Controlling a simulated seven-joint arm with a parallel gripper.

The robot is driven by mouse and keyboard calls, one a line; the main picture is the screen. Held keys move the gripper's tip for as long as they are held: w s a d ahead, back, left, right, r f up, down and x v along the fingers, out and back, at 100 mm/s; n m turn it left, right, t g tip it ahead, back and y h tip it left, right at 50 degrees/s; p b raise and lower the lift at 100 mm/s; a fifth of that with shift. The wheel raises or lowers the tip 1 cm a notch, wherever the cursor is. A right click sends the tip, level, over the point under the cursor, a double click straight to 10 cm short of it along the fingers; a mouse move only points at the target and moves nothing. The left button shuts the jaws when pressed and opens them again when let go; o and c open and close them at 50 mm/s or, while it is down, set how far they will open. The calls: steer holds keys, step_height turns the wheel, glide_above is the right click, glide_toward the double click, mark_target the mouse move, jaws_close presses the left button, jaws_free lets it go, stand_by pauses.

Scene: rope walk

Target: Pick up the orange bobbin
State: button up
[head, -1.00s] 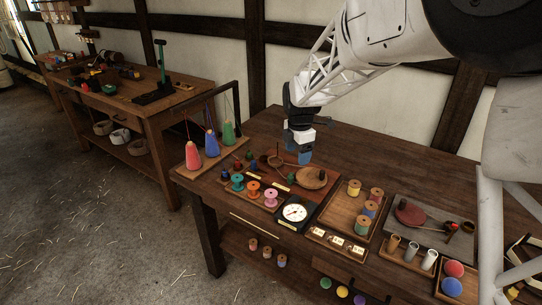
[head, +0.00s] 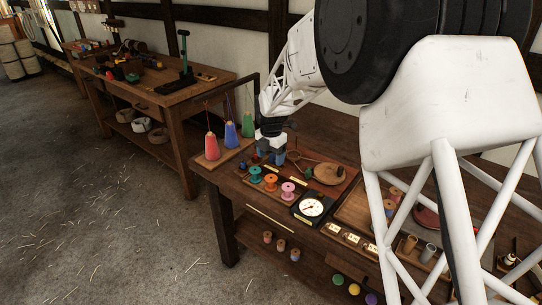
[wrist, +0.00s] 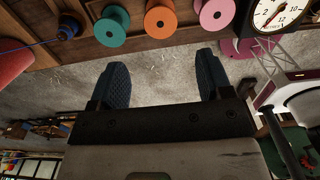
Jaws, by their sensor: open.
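The orange bobbin (head: 271,182) stands on the wooden table between a teal bobbin (head: 255,174) and a pink bobbin (head: 288,190). In the wrist view the orange bobbin (wrist: 160,20) is at the top centre, seen end-on, beyond my fingertips. My gripper (head: 270,158) is just behind the bobbin row in the head view, apart from it. In the wrist view my gripper (wrist: 163,80) has its two blue fingers spread with nothing between them.
A dial (head: 312,207) sits right of the pink bobbin. Coloured cones (head: 231,136) stand at the table's left end. A round wooden disc (head: 325,174) lies behind the dial. My arm hides much of the table's right side.

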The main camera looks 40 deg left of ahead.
mark_target(271, 178)
steer(key=shift+f, duration=0.15)
steer(key=shift+f, duration=5.35)
steer(key=c, duration=0.7)
steer(key=shift+r, duration=0.1)
steer(key=shift+r, duration=3.9)
steer(key=shift+w, duration=0.1)
